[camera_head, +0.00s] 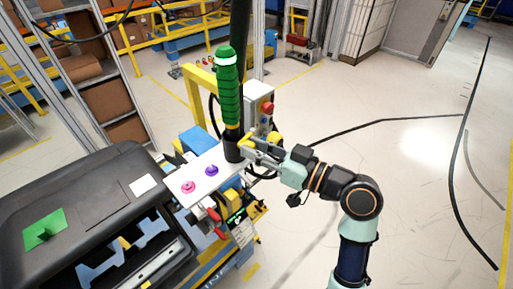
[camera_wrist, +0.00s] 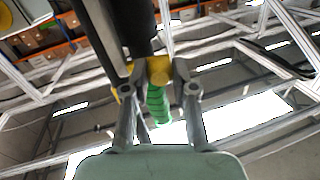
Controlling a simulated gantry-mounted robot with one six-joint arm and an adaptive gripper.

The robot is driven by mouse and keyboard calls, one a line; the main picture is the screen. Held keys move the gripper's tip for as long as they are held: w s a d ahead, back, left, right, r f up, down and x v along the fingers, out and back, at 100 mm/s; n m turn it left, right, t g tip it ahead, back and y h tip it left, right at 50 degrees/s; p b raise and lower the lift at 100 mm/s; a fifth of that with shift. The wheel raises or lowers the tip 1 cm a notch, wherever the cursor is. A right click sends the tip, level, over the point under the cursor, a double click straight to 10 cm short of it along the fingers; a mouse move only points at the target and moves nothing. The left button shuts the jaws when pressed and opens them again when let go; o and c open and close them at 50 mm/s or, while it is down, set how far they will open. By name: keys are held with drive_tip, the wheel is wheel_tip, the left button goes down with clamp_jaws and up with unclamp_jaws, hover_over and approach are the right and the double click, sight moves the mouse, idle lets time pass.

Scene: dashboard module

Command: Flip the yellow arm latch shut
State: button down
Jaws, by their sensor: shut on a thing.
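The yellow arm latch shows in the wrist view as a rounded yellow end (camera_wrist: 159,70) between my two fingertips. My gripper (camera_wrist: 160,82) is shut on it, with one finger on each side. In the head view my gripper (camera_head: 254,146) reaches in from the right at the foot of a black upright post (camera_head: 233,148). Yellow shows at the fingertips there, but the latch's full shape and angle are hidden by the fingers.
A green ribbed grip (camera_head: 228,90) rises just left of the post. A white plate with a pink knob (camera_head: 188,187) and a purple knob (camera_head: 211,171) lies left of my gripper. A control box with a red button (camera_head: 267,107) stands behind.

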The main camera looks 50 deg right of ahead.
drive_tip(key=shift+w+a+m+h+p, duration=0.2)
drive_tip(key=shift+m+h, duration=0.15)
drive_tip(key=shift+h, duration=0.2)
drive_tip(key=shift+w+a+m+h+p, duration=0.1)
drive_tip(key=shift+a+m+h+p, duration=0.1)
drive_tip(key=shift+m+h, duration=0.25)
drive_tip(key=shift+w+a+m+h+p, duration=0.2)
drive_tip(key=shift+m+h+p, duration=0.3)
drive_tip(key=shift+h, duration=0.7)
drive_tip(key=shift+d, duration=0.1)
drive_tip(key=c, duration=0.9)
unclamp_jaws()
drive_tip(key=s, duration=0.8)
drive_tip(key=s+a, duration=0.1)
drive_tip(key=s, duration=0.3)
